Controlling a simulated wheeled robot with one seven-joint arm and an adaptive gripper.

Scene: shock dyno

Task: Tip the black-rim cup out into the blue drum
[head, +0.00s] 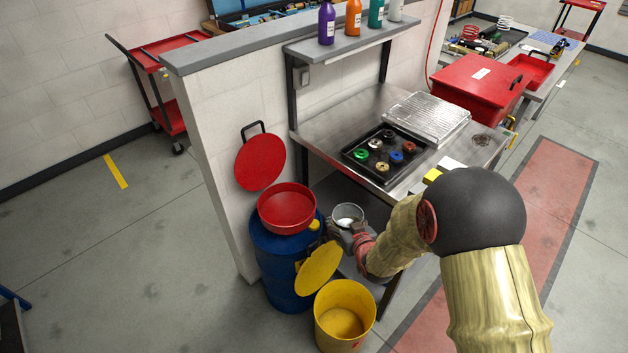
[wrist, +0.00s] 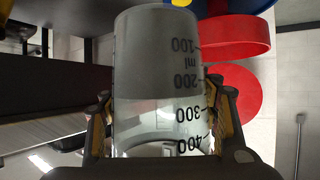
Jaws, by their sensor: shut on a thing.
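My gripper (head: 347,236) is shut on a clear graduated cup (head: 347,213), with a finger on each side of it. The cup looks upright, with a dark rim and something pale inside. In the wrist view the cup (wrist: 158,70) appears upside down, with markings to 400 and a greyish fill in its lower part. The blue drum (head: 282,278) stands left of the cup. A wide red funnel (head: 287,222) sits on top of it, and a round red lid (head: 260,162) stands raised behind. The cup is beside the funnel, apart from it.
A yellow bin (head: 345,332) with a raised yellow lid (head: 318,268) stands in front of the drum, close to my gripper. A steel bench (head: 350,105) with a black parts tray (head: 368,177) is behind. A white wall (head: 215,140) rises behind the drum.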

